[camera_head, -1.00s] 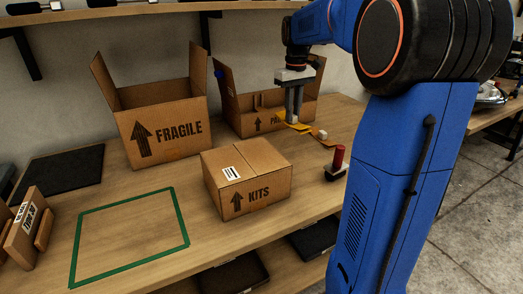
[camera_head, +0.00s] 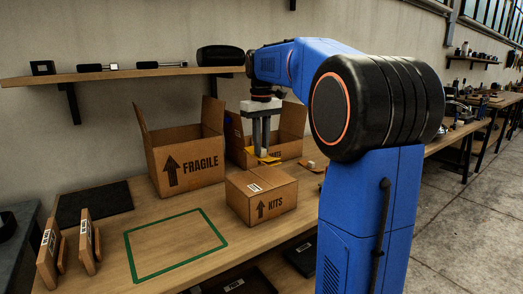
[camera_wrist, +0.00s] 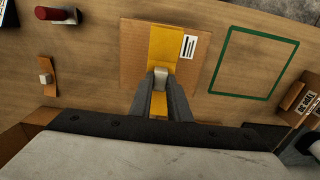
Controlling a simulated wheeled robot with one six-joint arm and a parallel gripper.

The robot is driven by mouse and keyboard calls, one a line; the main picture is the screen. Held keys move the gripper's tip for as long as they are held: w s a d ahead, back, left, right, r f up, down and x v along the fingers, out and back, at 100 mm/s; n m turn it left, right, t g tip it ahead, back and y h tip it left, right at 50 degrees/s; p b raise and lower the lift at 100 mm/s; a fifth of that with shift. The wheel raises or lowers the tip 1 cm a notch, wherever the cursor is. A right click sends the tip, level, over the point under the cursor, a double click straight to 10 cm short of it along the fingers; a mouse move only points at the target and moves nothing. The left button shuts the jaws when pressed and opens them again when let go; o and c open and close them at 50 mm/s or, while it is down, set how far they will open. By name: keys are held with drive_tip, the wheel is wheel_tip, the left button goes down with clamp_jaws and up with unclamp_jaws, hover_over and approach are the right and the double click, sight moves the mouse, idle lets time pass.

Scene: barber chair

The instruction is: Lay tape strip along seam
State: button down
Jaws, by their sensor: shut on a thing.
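My gripper (camera_head: 262,152) is shut on a small grey block on a yellow tape strip (camera_head: 266,161). In the wrist view, my gripper (camera_wrist: 160,82) points down over the closed KITS box (camera_wrist: 135,55). The yellow strip (camera_wrist: 169,40) runs lengthwise over the middle of the box top, beside a barcode label (camera_wrist: 188,46). It covers the line where the seam would be in that view. In the head view, the KITS box (camera_head: 261,198) stands upright in front of my gripper. I cannot tell whether the strip touches the box.
An open FRAGILE box (camera_head: 188,163) and another open box (camera_head: 288,148) stand behind. A green outline (camera_head: 178,244) marks clear table at left. A red-handled tool (camera_wrist: 55,14) and a brown piece with a pale block (camera_wrist: 46,82) lie beside the KITS box. A shelf (camera_head: 150,73) is above.

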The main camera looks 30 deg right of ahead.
drive_tip(key=shift+a+f, duration=0.1)
drive_tip(key=shift+a, duration=0.1)
wheel_tip(320, 180, down, 7)
idle(1.0)
drive_tip(key=shift+f, duration=0.15)
drive_tip(key=c, duration=1.6)
unclamp_jaws()
wheel_tip(320, 180, up, 17)
drive_tip(key=shift+r, duration=0.2)
drive_tip(key=shift+s, duration=0.15)
